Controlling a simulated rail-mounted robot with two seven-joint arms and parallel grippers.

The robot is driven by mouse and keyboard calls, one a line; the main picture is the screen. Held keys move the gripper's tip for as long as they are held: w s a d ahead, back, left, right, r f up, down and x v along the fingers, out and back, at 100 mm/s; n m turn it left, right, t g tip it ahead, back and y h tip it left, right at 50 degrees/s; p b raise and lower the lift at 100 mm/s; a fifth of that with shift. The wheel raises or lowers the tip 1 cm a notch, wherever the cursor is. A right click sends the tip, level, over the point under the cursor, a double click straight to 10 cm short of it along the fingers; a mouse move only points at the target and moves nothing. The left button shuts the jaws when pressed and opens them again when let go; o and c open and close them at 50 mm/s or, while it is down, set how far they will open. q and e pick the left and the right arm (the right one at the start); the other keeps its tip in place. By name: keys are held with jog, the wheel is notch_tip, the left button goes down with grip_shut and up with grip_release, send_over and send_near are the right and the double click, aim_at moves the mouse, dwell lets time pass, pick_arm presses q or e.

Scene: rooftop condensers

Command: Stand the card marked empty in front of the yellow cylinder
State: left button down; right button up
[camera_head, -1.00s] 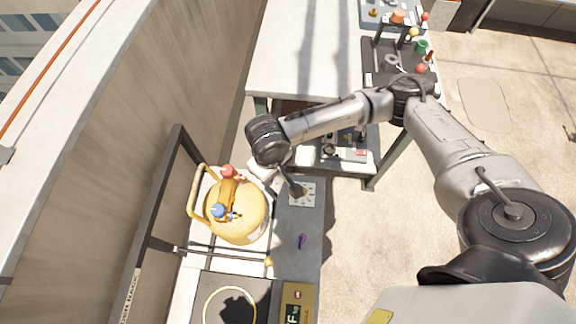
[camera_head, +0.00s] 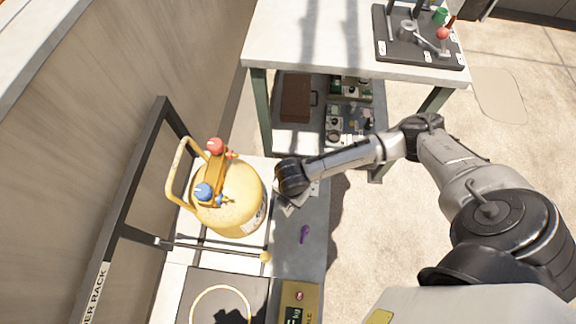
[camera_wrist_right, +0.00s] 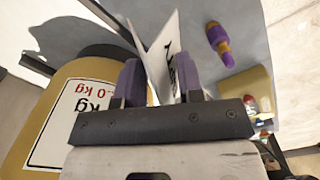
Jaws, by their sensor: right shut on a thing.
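The yellow cylinder (camera_head: 230,205), with a red and a blue valve knob, stands upright at the left in the head view. Its body and white kg label (camera_wrist_right: 75,125) fill the left of the wrist view. My right gripper (camera_wrist_right: 160,82) is shut on a folded white card (camera_wrist_right: 160,55) with black marking, too steeply angled to read. The card is beside the cylinder, over the grey surface; I cannot tell whether it touches that surface. In the head view my right wrist hides the gripper. My left gripper is not in view.
A purple object (camera_head: 305,233) lies on the grey surface (camera_head: 290,258), close to the card. A yellow-framed display unit (camera_head: 297,305) and a dark plate with a yellow ring (camera_head: 190,300) are nearer me. A black rack rail (camera_head: 125,195) runs left of the cylinder. A white-topped bench (camera_head: 320,45) stands behind.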

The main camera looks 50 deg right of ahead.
jog(key=n, duration=0.3)
jog(key=shift+w+a, duration=0.15)
jog(key=shift+w, duration=0.25)
jog(key=n, duration=0.2)
jog(key=shift+w+f+n, duration=0.1)
jog(key=shift+n, duration=0.2)
notch_tip(320, 180, down, 5)
jog(key=b, duration=0.2)
jog(key=shift+b, duration=0.3)
notch_tip(320, 180, down, 5)
jog(key=b, duration=0.2)
jog(key=shift+b, duration=0.35)
jog(key=o, duration=0.9)
